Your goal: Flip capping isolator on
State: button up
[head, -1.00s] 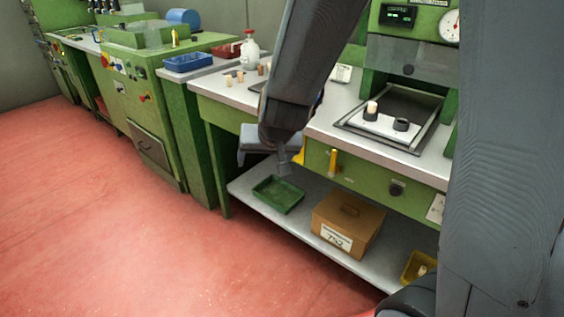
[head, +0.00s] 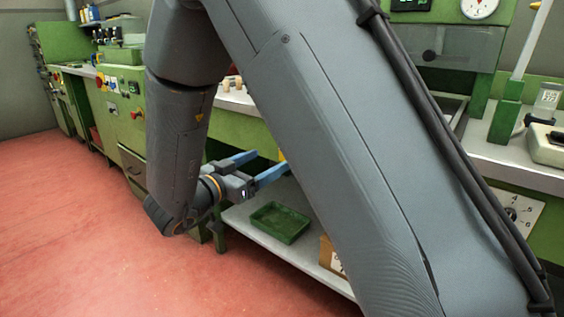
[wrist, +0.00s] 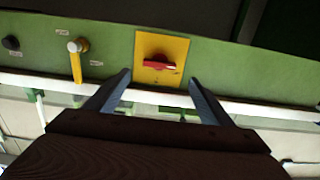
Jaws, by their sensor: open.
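A red rotary handle (wrist: 160,63) sits on a yellow plate (wrist: 177,48) on the green bench front in the wrist view. It looks like an isolator switch, but its labels are too small to read. The handle lies roughly across the plate. My gripper (wrist: 160,77) is open and empty, its two fingers pointing at the plate, with the handle between them in the picture and apparently apart from it. In the head view my gripper (head: 271,160) is at the bench front, and my arm hides most of that panel. Only a sliver of yellow shows there.
A yellow lever (wrist: 76,62) and a black knob (wrist: 11,42) sit on the same panel, left of the plate in the wrist view. A green tray (head: 279,222) is on the low shelf below my gripper. The red floor to the left is clear.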

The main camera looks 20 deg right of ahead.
jog(key=b+x, duration=0.1)
jog(key=x, duration=0.6)
jog(key=shift+d+b, duration=0.25)
jog(key=shift+b, duration=0.05)
jog(key=shift+w, duration=0.15)
jog(key=shift+c, duration=0.3)
jog(key=c, duration=1)
